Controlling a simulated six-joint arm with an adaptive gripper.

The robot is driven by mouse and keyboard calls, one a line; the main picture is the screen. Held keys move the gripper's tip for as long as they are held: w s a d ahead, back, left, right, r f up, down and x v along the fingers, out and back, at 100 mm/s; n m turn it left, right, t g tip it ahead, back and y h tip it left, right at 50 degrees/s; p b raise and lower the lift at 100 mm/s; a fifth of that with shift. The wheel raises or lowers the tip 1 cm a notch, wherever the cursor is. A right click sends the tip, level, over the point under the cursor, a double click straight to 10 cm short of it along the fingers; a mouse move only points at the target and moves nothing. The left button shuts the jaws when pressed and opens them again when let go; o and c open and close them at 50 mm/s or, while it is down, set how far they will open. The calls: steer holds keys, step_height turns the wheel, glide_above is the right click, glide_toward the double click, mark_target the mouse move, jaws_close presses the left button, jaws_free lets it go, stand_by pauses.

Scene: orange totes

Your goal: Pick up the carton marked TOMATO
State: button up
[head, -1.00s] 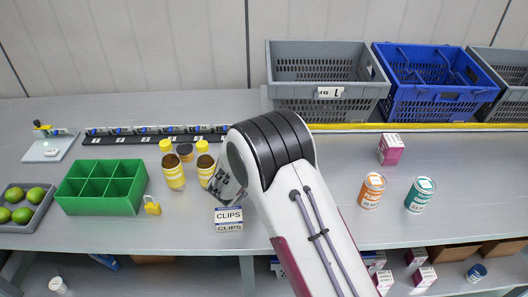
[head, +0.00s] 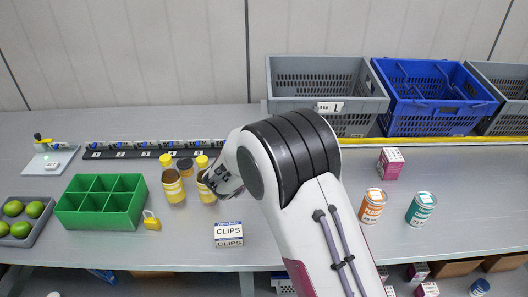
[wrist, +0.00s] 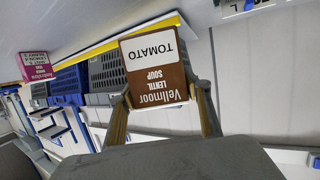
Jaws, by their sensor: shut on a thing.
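The carton marked TOMATO (wrist: 155,65) is brown with a white label band; it shows in the wrist view, with its other lettering, Vellmoor lentil soup, upside down. My gripper (wrist: 162,93) is shut on this carton, one finger on each side near its lower end in the picture. The carton hangs clear of the surfaces in that view. In the head view my own arm hides the carton and the fingers.
On the bench are a green divided bin (head: 101,205), yellow-capped bottles (head: 173,186), a CLIPS box (head: 228,234), an orange can (head: 371,207), a teal can (head: 420,208) and a pink carton (head: 390,163). Grey (head: 325,106) and blue (head: 433,113) crates stand behind.

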steer(key=shift+r, duration=1.2)
